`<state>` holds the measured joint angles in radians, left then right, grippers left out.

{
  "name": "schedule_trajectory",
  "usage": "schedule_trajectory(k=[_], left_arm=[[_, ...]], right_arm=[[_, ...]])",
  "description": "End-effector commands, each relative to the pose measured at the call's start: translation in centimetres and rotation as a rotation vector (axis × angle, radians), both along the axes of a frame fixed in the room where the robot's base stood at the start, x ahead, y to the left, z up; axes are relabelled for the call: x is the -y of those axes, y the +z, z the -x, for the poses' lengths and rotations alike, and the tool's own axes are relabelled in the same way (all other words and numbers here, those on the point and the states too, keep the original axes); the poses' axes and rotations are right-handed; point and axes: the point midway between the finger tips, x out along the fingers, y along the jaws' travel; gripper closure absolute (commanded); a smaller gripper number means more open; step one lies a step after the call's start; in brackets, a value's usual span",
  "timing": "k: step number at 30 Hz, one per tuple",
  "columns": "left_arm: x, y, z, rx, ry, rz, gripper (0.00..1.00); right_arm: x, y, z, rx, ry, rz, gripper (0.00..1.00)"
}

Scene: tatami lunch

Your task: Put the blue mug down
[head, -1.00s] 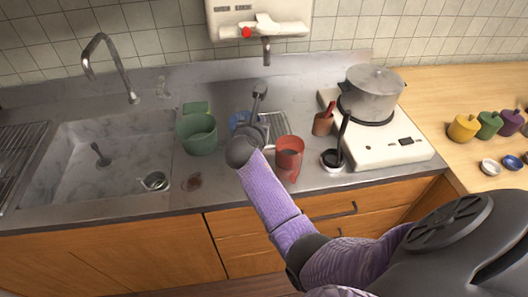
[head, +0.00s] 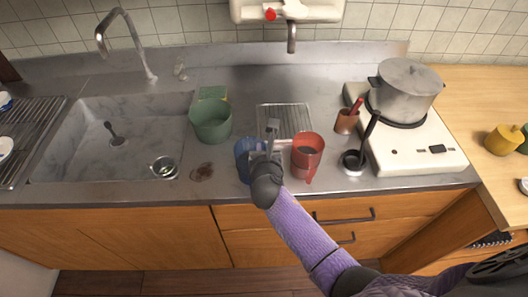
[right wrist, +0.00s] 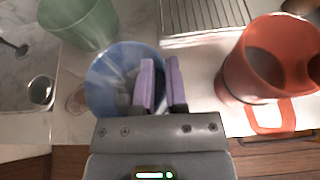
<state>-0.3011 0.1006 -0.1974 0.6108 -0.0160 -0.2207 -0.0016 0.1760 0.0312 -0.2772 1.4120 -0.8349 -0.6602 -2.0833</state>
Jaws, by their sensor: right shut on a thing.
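The blue mug (head: 242,158) is near the front of the steel counter, just left of the red mug (head: 307,152). My right gripper (head: 272,140) is at the mug's right side and partly covers it. In the right wrist view the blue mug (right wrist: 105,75) looks upright and open-topped. The right fingers (right wrist: 160,85) are closed together on its right edge; whether they hold rim or handle is hard to see. I cannot tell whether its base touches the counter. My left gripper is not in view.
A green pot (head: 211,122) stands behind and left of the blue mug, and a wire rack (head: 284,118) lies behind it. The sink (head: 105,150) is at left. A stove (head: 420,150) with a steel pot (head: 405,88) is at right. The counter's front edge is close.

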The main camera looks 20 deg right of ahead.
Motion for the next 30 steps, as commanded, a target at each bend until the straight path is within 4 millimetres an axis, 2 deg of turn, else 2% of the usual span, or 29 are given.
schedule_trajectory(k=[5,6,10,20,23,30], left_arm=[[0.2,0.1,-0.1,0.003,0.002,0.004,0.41],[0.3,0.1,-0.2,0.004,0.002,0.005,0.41],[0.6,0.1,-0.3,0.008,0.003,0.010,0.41],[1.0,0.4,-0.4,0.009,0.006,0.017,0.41],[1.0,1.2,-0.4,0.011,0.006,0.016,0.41],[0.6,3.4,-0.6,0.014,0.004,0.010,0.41]], right_arm=[[0.0,0.0,0.0,0.000,-0.001,0.001,1.00],[0.0,0.0,0.0,-0.001,0.000,0.001,0.76],[0.0,0.1,0.0,-0.001,0.000,0.001,0.49],[0.0,0.3,0.2,-0.001,0.000,0.001,0.49],[-0.4,1.1,1.4,0.000,0.000,0.001,0.49],[-1.8,3.3,6.2,-0.001,0.000,0.001,0.49]])
